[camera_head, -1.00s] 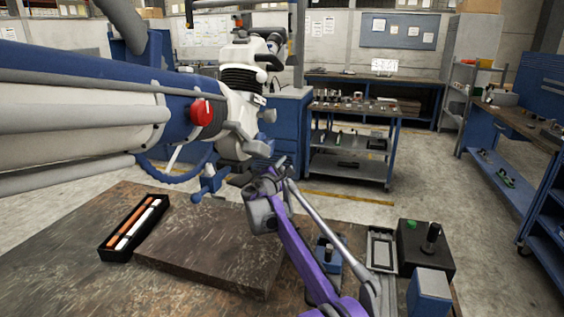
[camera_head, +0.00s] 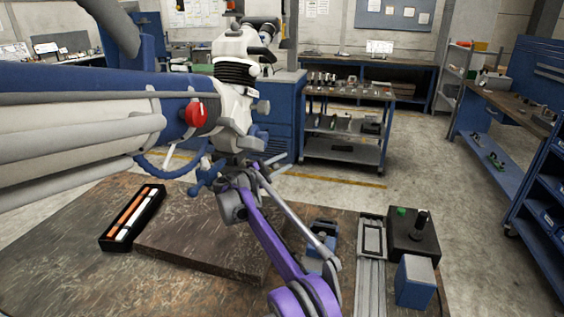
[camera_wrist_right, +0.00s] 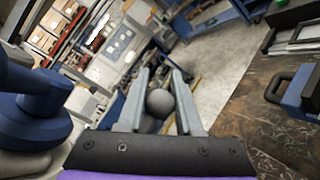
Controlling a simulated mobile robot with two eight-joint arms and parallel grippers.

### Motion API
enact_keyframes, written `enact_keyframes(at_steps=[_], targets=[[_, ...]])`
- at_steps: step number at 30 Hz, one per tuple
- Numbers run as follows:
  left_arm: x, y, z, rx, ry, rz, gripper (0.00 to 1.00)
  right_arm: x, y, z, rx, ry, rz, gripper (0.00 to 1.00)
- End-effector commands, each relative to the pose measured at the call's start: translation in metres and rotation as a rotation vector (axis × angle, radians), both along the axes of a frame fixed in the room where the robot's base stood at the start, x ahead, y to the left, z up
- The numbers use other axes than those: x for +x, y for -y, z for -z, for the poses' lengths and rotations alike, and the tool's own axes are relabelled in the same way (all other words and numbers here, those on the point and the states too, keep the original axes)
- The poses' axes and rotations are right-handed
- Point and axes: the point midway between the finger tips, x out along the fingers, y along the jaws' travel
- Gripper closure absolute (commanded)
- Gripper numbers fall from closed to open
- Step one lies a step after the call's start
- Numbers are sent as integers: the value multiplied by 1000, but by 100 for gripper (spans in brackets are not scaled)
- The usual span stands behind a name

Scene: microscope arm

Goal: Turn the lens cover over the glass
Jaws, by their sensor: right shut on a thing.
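The microscope (camera_head: 236,75) hangs on a big white and blue arm (camera_head: 80,120) that comes in from the left of the head view. A blue handle-like part (camera_head: 205,178) hangs below its head. My right gripper (camera_head: 242,174) is just under the microscope head, beside this part. In the right wrist view my right gripper (camera_wrist_right: 158,105) is shut on a grey round knob (camera_wrist_right: 159,103) between its two fingers. I cannot tell whether this knob belongs to the lens cover. The cover and the glass are not clearly visible. My left gripper is not in view.
Below is a worn table with a dark board (camera_head: 205,240). A black tray of coloured sticks (camera_head: 133,217) lies at its left. A blue clamp-like block (camera_head: 322,240), a grey rail (camera_head: 371,260) and a black control box (camera_head: 413,237) stand at its right.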

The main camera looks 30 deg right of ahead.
Motion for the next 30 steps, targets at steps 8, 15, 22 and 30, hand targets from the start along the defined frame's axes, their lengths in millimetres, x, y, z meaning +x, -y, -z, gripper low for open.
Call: enact_keyframes(at_steps=[8, 15, 22, 30], targets=[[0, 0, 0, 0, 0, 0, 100, 0, 1, -1, -2, -1, 0, 59], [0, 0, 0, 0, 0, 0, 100, 0, 0, 0, -2, 0, -1, 36], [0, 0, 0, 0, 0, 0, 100, 0, 0, 0, 0, 0, -1, 36], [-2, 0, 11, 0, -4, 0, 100, 5, 4, 2, 0, -1, -62, 36]])
